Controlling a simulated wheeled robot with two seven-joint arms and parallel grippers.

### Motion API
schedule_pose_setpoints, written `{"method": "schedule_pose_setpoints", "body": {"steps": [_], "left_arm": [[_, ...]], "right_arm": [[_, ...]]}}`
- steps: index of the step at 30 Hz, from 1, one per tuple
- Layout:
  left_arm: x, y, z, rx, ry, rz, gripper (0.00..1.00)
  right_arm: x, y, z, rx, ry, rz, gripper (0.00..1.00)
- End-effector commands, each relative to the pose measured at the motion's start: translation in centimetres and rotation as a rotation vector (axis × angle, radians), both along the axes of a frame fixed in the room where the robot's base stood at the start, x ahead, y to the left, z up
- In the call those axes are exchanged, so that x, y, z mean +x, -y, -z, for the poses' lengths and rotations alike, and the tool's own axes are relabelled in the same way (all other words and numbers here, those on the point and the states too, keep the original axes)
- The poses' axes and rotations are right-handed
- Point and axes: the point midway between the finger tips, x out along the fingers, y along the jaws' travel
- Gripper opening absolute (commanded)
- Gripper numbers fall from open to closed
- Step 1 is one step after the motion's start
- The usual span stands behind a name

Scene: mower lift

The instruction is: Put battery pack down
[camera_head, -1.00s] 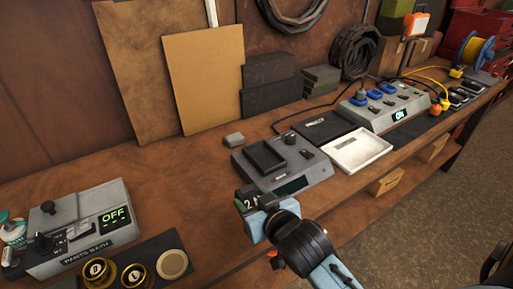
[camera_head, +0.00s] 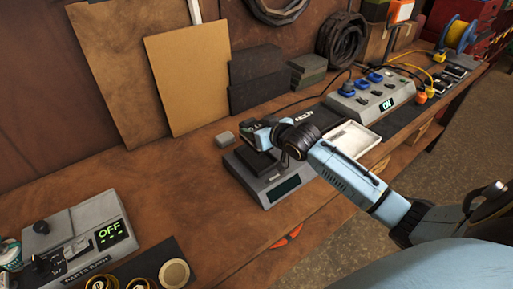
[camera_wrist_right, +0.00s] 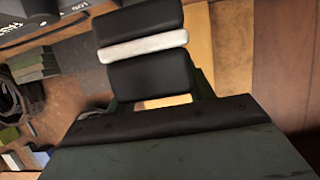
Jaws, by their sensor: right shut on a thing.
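My right gripper (camera_head: 264,132) is shut on the battery pack (camera_wrist_right: 180,152), a dark green block with a black edge. The pack fills the lower part of the right wrist view. In the head view the pack is small and mostly hidden by the gripper. The gripper is above the black tray (camera_head: 252,160) of a grey device (camera_head: 268,188) with a dark display. I cannot tell whether the pack touches the tray. My left gripper is not in view.
A small grey block (camera_head: 225,139) lies behind the device. A white tray (camera_head: 352,138) is to its right, near a control box (camera_head: 370,100) reading ON. A parts bath (camera_head: 78,240) reading OFF stands at left. Bare bench (camera_head: 175,190) lies between.

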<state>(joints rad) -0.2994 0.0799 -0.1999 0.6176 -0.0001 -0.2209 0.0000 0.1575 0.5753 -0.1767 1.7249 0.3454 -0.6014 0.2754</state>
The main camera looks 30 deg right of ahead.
Motion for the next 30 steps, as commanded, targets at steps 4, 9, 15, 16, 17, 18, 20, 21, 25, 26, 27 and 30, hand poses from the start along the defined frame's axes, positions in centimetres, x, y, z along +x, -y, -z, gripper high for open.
{"method": "schedule_pose_setpoints", "body": {"steps": [4,9,15,16,17,18,20,21,25,26,27,30], "left_arm": [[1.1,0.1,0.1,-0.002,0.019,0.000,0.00],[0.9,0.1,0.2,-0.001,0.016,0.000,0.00],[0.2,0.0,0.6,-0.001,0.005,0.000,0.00],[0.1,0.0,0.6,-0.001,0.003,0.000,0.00],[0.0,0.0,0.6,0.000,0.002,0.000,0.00],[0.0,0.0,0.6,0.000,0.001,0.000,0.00],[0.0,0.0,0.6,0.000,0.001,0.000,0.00],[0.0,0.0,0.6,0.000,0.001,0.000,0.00],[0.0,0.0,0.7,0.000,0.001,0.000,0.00],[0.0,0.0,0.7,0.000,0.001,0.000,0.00],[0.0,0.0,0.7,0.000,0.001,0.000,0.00],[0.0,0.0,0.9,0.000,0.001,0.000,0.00]], "right_arm": [[0.0,0.0,1.8,0.000,0.005,0.000,0.15],[0.0,0.0,3.1,0.001,0.005,0.000,0.15],[0.0,0.0,5.7,-0.001,0.005,0.000,0.15],[0.0,0.0,5.9,-0.001,0.005,-0.001,0.15],[0.0,0.0,6.0,-0.001,0.006,-0.001,0.15],[0.0,0.0,5.9,-0.001,0.006,-0.001,0.15],[0.0,0.0,5.9,-0.001,0.007,-0.001,0.15],[0.0,0.0,5.9,-0.001,0.007,-0.001,0.15],[0.0,0.0,6.0,-0.001,0.006,-0.001,0.15],[0.0,0.0,6.1,-0.001,0.006,-0.001,0.15],[0.0,0.0,6.3,-0.001,0.006,-0.001,0.15],[0.0,-0.1,6.5,-0.001,0.007,-0.001,0.15]]}}
